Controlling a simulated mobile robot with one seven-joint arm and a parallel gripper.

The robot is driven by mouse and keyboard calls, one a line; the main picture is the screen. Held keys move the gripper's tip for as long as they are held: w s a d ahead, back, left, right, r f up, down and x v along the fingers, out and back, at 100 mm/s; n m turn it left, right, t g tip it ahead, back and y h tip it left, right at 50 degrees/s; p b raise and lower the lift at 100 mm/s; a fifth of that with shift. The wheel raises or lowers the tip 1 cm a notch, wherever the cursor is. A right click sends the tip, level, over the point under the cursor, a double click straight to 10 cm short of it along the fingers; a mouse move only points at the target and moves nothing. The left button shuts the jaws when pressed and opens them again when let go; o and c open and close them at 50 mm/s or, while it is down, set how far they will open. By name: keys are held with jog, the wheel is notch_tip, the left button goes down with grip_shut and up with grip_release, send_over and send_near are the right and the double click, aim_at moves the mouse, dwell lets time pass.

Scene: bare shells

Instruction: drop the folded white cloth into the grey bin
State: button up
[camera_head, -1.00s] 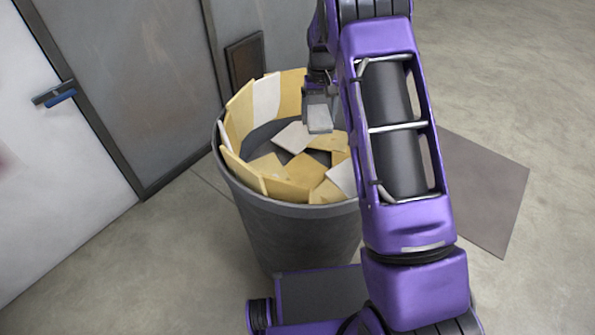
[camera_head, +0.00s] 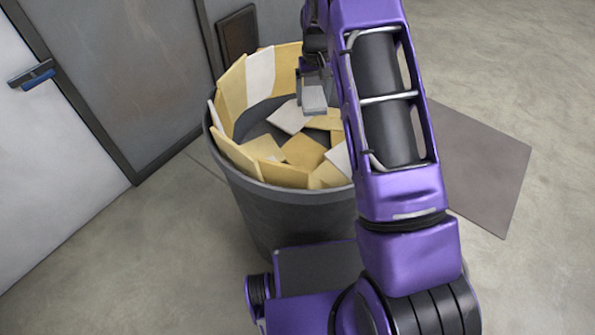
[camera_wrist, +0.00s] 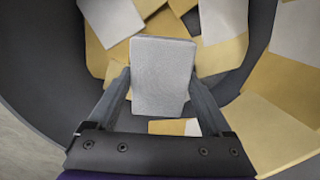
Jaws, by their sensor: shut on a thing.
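The folded white cloth (camera_wrist: 162,75) is between the two fingers of my gripper (camera_wrist: 160,90) in the wrist view, and it looks light grey there. My gripper is shut on it. In the head view the cloth (camera_head: 313,98) hangs below my gripper (camera_head: 312,80), over the opening of the grey bin (camera_head: 290,215). The bin is round and dark grey, and its wall also shows in the wrist view (camera_wrist: 50,75). The cloth appears above the bin's contents, apart from them. My arm hides the bin's right side.
Several yellow and white flat pieces (camera_head: 303,152) lie in the bin and stand along its inner wall. A dark panel (camera_head: 237,45) leans behind the bin. A flat grey mat (camera_head: 480,170) lies on the floor at right.

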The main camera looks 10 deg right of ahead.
jog(key=shift+f, duration=0.2)
jog(key=o, duration=1.2)
jog(key=shift+o, duration=0.2)
notch_tip(320, 180, up, 17)
jog(key=p, duration=0.1)
jog(key=shift+r+p, duration=0.2)
jog(key=shift+p, duration=0.2)
